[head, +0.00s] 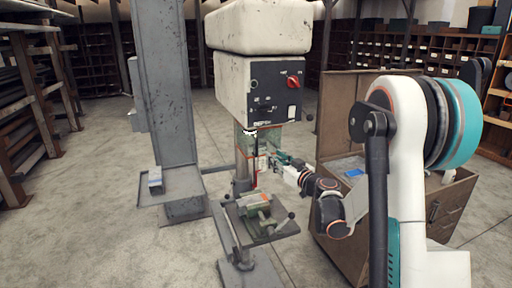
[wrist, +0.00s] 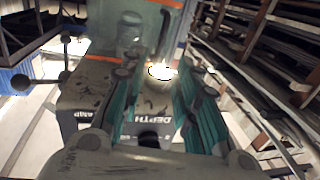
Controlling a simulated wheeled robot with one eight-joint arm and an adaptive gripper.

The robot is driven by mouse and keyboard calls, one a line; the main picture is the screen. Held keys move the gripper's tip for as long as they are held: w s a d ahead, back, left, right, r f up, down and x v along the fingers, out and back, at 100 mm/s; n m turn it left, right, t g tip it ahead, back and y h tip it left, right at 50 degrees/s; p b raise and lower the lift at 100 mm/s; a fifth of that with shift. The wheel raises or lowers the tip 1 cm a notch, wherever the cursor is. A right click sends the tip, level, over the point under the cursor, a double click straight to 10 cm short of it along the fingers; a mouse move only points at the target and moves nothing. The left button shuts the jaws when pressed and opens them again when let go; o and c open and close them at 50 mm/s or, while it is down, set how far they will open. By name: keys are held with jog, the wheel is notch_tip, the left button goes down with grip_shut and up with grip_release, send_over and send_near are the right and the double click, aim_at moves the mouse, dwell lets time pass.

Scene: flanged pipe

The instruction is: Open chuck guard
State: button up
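The chuck guard (head: 244,140) is a clear, greenish panel with orange edging under the drill press head. In the wrist view my gripper (wrist: 152,76) shows two teal fingers spread apart. A dark upright bar (wrist: 165,38) shows beyond the gap between them. Contact with the guard cannot be told. The chuck is mostly hidden in the head view.
The drill press head (head: 262,85) has a red knob and a dark panel. A vise (head: 262,219) sits on the table below. A brown cabinet (head: 338,115) stands at right, close to my arm. A grey column (head: 165,85) stands at left. Open floor lies at front left.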

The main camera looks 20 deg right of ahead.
aim_at(257, 147)
jog(key=w+a, duration=0.1)
jog(key=w, duration=0.3)
jog(key=w+b, duration=0.1)
jog(key=w, duration=0.3)
jog(key=w+a, duration=0.1)
jog(key=w, duration=0.4)
jog(key=shift+a+b, duration=0.35)
grip_shut()
